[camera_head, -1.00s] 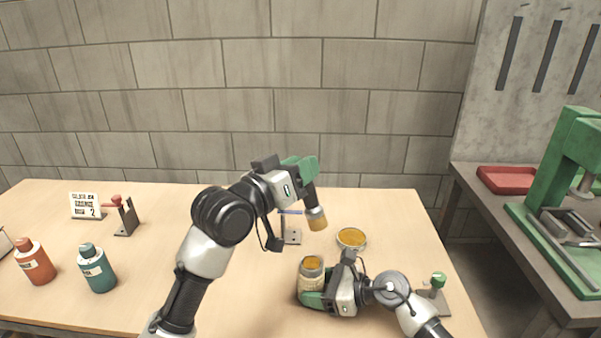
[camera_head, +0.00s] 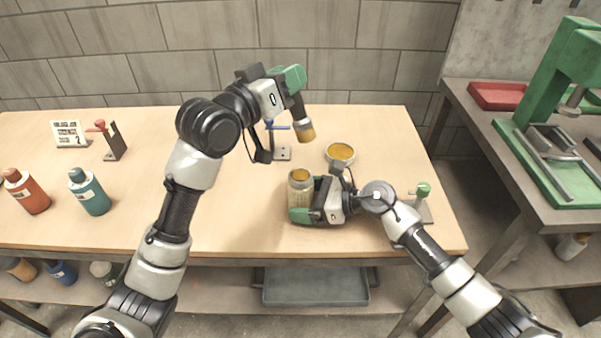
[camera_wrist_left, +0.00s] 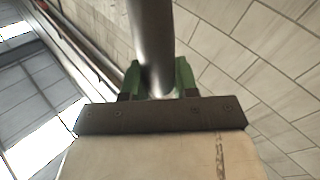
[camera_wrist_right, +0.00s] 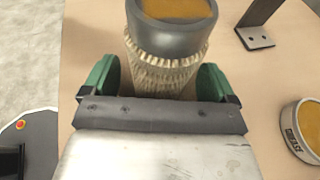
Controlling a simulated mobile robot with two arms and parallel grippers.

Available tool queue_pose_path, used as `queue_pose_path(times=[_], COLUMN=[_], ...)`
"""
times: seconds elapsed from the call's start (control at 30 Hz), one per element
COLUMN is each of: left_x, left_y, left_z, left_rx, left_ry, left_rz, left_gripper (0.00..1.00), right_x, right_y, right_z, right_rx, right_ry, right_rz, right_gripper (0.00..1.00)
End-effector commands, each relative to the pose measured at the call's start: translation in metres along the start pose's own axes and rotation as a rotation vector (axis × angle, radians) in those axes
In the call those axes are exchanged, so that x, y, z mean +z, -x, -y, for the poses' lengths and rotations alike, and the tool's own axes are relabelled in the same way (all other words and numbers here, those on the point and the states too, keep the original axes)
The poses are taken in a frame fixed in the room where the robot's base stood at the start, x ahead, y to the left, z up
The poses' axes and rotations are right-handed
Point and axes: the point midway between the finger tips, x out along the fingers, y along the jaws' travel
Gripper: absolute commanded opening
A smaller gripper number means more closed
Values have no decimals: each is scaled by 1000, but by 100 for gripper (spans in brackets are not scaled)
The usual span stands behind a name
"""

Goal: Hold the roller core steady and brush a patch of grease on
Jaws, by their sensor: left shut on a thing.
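The roller core (camera_head: 301,198) stands upright near the front right of the table, with an amber patch on its top end. In the right wrist view, a dark metal rim sits above a frayed, pale mesh sleeve (camera_wrist_right: 165,75). My right gripper (camera_head: 308,200) has its green fingers on either side of the core; I cannot tell whether they press on it. My left gripper (camera_head: 290,82) is shut on the dark handle of a brush (camera_head: 298,108), also in the left wrist view (camera_wrist_left: 152,45). The brush hangs bristles down, amber-tipped, above and apart from the core.
An open grease tin (camera_head: 340,154) lies behind the core. A blue-armed stand (camera_head: 281,153) and a green-knobbed stand (camera_head: 421,206) are nearby. Bottles (camera_head: 90,194), a sign (camera_head: 69,134) and a red-handled stand (camera_head: 113,142) are at the left. A green press (camera_head: 550,85) stands on the right bench.

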Motion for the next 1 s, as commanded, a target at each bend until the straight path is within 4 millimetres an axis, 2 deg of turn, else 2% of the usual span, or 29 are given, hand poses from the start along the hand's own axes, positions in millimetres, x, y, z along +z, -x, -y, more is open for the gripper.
queue_pose_path(times=[0.27,0.37,0.7,0.83,1.0], left_x=[0,0,0,0,0], left_y=[0,0,0,0,0], left_z=[0,0,0,0,0], left_rx=[0,0,0,0,0], left_ry=[0,0,0,0,0], left_rz=[-1,-1,-1,-1,-1], left_gripper=[5,5,5,5,5], right_x=[0,-1,-1,-1,0], right_y=[6,21,91,109,119], right_z=[1,1,0,0,0], right_rx=[-1,-4,-2,-1,0], right_ry=[1,1,1,-2,-1], right_rz=[0,-2,-3,-2,0], right_gripper=[88,88,88,88,88])
